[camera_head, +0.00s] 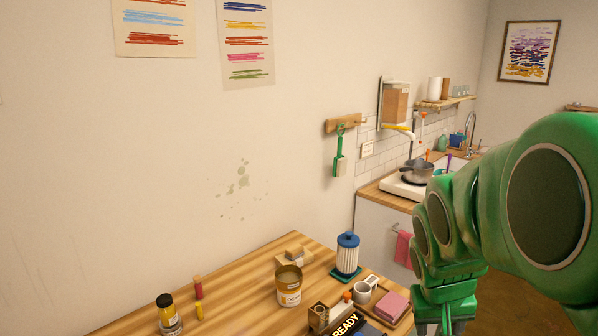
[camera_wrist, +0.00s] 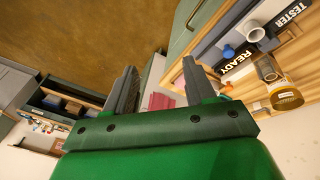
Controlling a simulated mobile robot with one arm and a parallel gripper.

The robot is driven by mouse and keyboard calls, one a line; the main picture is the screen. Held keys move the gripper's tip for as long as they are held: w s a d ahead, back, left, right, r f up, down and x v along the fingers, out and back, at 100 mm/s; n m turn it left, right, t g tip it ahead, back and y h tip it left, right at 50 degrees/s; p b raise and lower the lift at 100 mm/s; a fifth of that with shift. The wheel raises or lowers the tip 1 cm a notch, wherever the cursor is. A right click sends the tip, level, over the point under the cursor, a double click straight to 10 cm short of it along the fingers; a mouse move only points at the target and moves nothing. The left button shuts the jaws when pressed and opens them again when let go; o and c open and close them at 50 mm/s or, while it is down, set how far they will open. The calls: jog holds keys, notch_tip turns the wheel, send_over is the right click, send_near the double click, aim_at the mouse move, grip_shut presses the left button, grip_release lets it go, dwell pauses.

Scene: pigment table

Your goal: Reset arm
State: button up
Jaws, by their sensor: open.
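My green arm comes in from the right in the head view, with my gripper (camera_head: 446,327) low at the frame's bottom edge, right of the wooden table (camera_head: 225,310). The fingertips are cut off there. In the wrist view my gripper (camera_wrist: 160,80) shows two dark fingers spread apart with nothing between them. It is clear of the table, which shows at the right of that view. The wrist view appears turned, with the brown floor at the top.
A kitchen counter (camera_head: 385,198) stands behind. Brown floor (camera_wrist: 100,35) is open beside the table.

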jog(key=s+a+f+g+y, duration=0.1)
jog(key=s+a+g, duration=0.1)
jog(key=s+a, duration=0.3)
jog(key=s+a+f+n+g+y, duration=0.1)
jog(key=s+a, duration=0.3)
jog(key=s, duration=0.9)
jog(key=shift+s+a+g+y, duration=0.15)
jog(key=shift+a+g+y, duration=0.2)
jog(key=shift+g, duration=0.15)
